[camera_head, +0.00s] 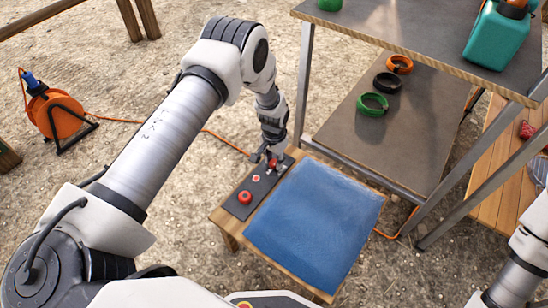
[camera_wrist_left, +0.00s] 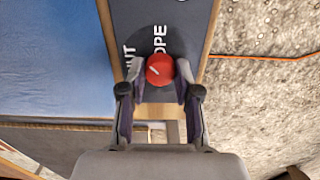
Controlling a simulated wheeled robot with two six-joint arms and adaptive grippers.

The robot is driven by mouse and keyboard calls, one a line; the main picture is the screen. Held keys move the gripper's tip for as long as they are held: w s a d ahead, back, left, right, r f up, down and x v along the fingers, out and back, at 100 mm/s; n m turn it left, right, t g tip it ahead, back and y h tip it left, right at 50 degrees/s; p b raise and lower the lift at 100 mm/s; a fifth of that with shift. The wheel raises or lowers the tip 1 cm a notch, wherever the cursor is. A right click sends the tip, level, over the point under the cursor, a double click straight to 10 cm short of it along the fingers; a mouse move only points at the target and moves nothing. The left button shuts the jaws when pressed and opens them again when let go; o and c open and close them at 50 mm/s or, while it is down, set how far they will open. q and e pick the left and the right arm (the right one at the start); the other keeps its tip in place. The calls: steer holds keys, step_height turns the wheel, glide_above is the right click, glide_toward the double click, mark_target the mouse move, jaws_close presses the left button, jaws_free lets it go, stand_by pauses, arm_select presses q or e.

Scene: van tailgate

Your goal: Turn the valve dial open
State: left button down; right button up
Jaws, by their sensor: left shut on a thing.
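The red valve dial (camera_wrist_left: 160,69) sits on a dark panel (camera_wrist_left: 165,14) in the left wrist view. A short white mark slants across its left part. White lettering, partly covered, reads like OPEN above the dial and SHUT to its left. My left gripper (camera_wrist_left: 160,82) has its fingers on both sides of the dial, shut on it. In the head view my left gripper (camera_head: 272,158) reaches down to the far end of the panel (camera_head: 237,210), where it mostly hides the dial. My right arm shows at the right edge; its gripper is out of view.
Another red knob (camera_head: 245,197) and a small red-and-white part (camera_head: 256,178) are on the panel. A blue mat (camera_head: 315,220) covers the low table beside it. A metal-legged shelf unit (camera_head: 390,130) stands close at the right. An orange cable reel (camera_head: 56,115) is at left.

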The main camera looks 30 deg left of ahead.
mark_target(274, 162)
arm_select(q)
steer(key=m, duration=0.4)
steer(key=shift+m+p, duration=0.3)
steer(key=m, duration=0.4)
steer(key=shift+m, duration=0.4)
steer(key=c, duration=0.8)
jaws_free()
step_height(274, 162, up, 12)
steer(key=shift+f, duration=0.1)
